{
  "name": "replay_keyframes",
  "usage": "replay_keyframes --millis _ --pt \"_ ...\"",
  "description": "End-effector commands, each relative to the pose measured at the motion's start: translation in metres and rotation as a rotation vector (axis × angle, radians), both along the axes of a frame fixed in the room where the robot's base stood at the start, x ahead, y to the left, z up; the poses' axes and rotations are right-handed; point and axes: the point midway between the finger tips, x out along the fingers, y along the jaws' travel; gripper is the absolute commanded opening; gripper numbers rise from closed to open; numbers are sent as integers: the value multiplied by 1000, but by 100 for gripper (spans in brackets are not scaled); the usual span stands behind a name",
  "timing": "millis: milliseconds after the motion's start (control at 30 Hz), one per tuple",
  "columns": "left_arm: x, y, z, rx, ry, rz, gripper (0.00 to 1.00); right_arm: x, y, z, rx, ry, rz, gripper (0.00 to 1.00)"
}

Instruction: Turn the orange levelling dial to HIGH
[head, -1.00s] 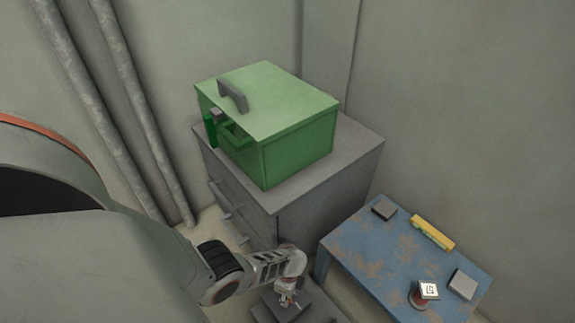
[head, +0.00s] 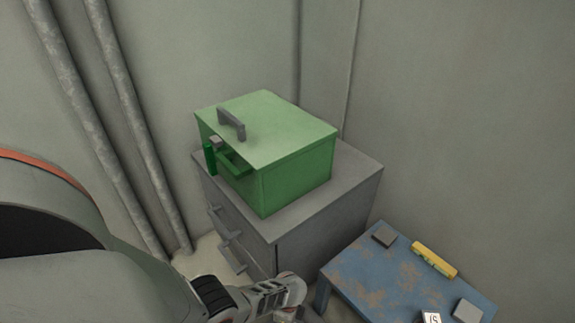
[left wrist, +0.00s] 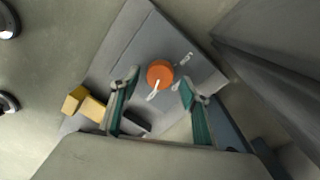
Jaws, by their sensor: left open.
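The orange levelling dial (left wrist: 160,72) shows in the left wrist view as a round knob on a grey surface (left wrist: 130,50). A pale pointer (left wrist: 153,96) sticks out from its lower edge. Small pale marks lie to its right, too small to read. My left gripper (left wrist: 159,84) is open, its two green fingers on either side of the dial in this view. I cannot tell whether they touch it. In the head view my left gripper (head: 286,315) is at the bottom edge, mostly cut off, and the dial is not visible. My right gripper is not in view.
A green box (head: 290,165) with a grey handle stands on a grey drawer cabinet (head: 325,205). A worn blue table (head: 375,275) at right holds a yellow bar (head: 434,260) and grey blocks. Yellow blocks (left wrist: 84,103) lie left of the gripper in the left wrist view.

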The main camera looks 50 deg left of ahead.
Motion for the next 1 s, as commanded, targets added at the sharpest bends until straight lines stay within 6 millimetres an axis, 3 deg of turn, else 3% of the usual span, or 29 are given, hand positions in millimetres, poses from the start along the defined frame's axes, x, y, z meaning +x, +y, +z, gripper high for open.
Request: replay_keyframes --millis 367,1000 --pt "0 2 25 3 -3 0 46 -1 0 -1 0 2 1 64" --pt "6 3 102 2 -2 0 46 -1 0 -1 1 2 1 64"
